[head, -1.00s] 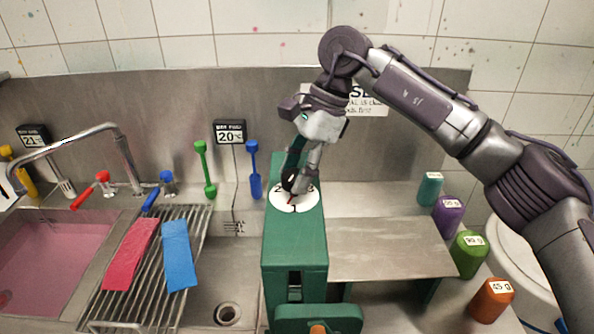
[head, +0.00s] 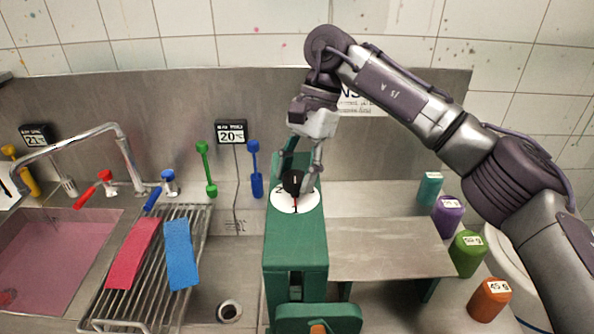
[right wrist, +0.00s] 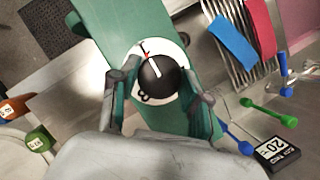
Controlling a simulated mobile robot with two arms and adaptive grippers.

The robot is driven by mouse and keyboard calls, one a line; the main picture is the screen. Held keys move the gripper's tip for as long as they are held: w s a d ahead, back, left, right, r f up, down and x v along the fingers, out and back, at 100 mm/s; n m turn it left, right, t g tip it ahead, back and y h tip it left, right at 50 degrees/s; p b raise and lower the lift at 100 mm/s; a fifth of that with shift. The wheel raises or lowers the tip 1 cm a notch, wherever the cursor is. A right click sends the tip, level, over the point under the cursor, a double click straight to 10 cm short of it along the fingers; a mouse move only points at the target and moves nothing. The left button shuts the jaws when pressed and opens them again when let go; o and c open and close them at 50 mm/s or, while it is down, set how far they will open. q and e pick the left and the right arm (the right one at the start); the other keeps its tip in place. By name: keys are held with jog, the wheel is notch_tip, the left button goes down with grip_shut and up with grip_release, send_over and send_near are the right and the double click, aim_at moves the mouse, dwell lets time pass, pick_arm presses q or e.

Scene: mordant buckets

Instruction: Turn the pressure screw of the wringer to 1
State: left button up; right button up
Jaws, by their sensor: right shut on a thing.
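The wringer (head: 296,240) is a green frame standing in the middle of the head view. On its top is a white round dial (head: 283,203) with numerals, the 1 toward the front and a red mark by it. The pressure screw (head: 293,184) is a black knob at the dial's centre. In the right wrist view the white line on the knob (right wrist: 160,76) points toward the red mark and the 1. My right gripper (head: 296,177) comes down from above and is shut on the knob, one finger on each side. My left gripper is not in view.
A drying rack (head: 196,225) with a red and a blue cloth stands left of the wringer, beside a sink of pink liquid (head: 50,255). Several coloured jars line the right, including an orange one (head: 490,300). A bare metal board (head: 385,248) lies right of the wringer.

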jog(key=o, duration=1.1)
jog(key=v, duration=1.2)
